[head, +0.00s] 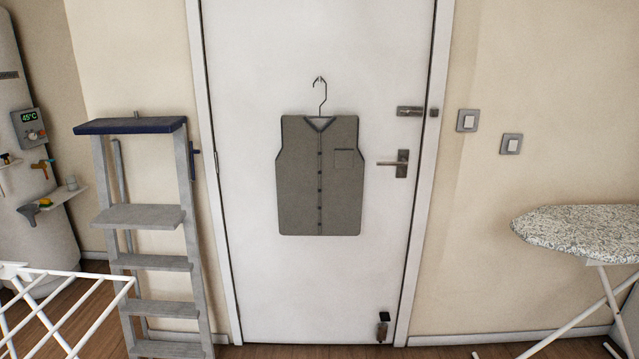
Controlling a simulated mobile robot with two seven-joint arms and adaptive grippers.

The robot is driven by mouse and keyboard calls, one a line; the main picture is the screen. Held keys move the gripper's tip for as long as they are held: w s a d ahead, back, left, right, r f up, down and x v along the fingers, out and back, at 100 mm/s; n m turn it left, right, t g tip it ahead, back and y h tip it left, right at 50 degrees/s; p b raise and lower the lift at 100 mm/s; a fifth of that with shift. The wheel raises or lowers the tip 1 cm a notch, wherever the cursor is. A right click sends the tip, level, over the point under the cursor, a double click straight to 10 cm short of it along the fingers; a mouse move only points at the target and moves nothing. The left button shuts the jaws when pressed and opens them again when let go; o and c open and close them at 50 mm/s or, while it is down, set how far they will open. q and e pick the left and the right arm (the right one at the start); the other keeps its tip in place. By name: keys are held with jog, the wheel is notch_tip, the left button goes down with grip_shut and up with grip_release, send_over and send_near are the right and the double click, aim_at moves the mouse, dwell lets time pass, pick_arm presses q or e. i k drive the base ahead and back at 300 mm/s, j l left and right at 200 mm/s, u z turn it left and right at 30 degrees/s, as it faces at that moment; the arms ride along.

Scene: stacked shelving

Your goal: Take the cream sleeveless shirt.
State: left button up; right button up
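A sleeveless shirt (298,185) hangs on the white door in the middle of the head view. It looks grey-beige here, with a button strip down the front, a collar and a chest pocket on the right side. A dark wire hanger (323,97) holds it, with its hook over a small hook on the door. Neither of my grippers shows in this view, and nothing touches the shirt.
A grey stepladder (143,217) stands left of the white door (260,290). A white drying rack (62,275) is at the lower left. An ironing board (585,230) stands at the right. The door handle (393,163) sticks out right of the shirt. Floor before the door looks clear.

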aim_at(320, 172)
jog(key=i+l+u, duration=0.1)
jog(key=i+l, duration=1.4)
jog(key=i, duration=0.05)
